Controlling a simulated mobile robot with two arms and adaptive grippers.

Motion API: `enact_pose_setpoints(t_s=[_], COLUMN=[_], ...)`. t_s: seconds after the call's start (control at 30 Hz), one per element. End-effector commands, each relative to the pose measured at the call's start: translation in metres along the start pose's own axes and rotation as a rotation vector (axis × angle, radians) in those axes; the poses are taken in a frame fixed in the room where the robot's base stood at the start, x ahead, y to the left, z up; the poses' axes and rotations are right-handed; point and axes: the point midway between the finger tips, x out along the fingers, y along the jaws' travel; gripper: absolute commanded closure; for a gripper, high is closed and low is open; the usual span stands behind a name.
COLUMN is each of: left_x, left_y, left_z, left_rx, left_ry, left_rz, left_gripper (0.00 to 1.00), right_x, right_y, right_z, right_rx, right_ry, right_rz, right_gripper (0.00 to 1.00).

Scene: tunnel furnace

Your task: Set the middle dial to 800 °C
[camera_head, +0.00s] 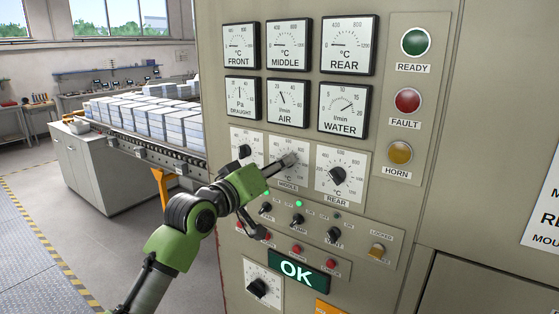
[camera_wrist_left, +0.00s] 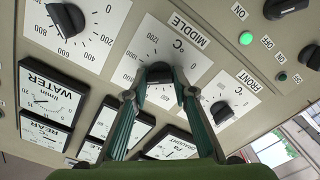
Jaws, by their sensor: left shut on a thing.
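The middle dial's white plate (camera_head: 274,151) is on the panel between the front and rear dials, in the head view. My left gripper (camera_head: 288,160) reaches in from the lower left and covers most of its knob. In the left wrist view, the black middle knob (camera_wrist_left: 159,70) sits between the fingertips of my left gripper (camera_wrist_left: 158,84), which are shut on it from both sides. The plate (camera_wrist_left: 192,60) reads MIDDLE and °C. I cannot tell the knob's pointer setting. The middle gauge (camera_head: 288,46) above shows its needle low on the scale. My right gripper is not in view.
The front dial (camera_head: 245,151) and rear dial (camera_head: 338,176) flank the middle one closely. Small switches (camera_head: 298,220) and a green OK display (camera_head: 298,271) lie below. Ready, fault and horn buttons (camera_head: 407,101) are at the right. A conveyor with stacked blocks (camera_head: 160,116) stands left.

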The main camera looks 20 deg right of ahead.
Motion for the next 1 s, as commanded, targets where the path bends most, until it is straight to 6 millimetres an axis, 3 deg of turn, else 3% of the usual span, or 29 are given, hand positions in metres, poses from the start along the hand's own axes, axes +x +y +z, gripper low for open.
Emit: enact_pose_setpoints(t_s=[0.3, 0.77, 0.8, 0.87, 1.0], left_x=[-0.0001, -0.0001, -0.0001, -0.0001, -0.0001], left_y=[0.0007, 0.0003, 0.0003, 0.0003, 0.0002], left_z=[-0.0018, -0.0014, -0.0014, -0.0014, -0.001], left_rx=[-0.105, -0.12, -0.12, -0.12, -0.12], left_ry=[0.003, 0.003, 0.003, 0.003, 0.002], left_rz=[0.001, 0.002, 0.002, 0.001, 0.001], left_gripper=[0.97, 0.97, 0.73, 0.58, 0.58], right_x=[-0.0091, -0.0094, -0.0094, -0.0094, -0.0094], right_y=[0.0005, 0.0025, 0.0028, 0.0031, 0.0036], right_z=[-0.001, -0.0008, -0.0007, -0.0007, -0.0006], right_rx=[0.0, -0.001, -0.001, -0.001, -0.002], right_ry=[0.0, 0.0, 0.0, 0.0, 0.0], right_rz=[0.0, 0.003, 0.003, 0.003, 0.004], right_gripper=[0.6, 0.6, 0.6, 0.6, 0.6])
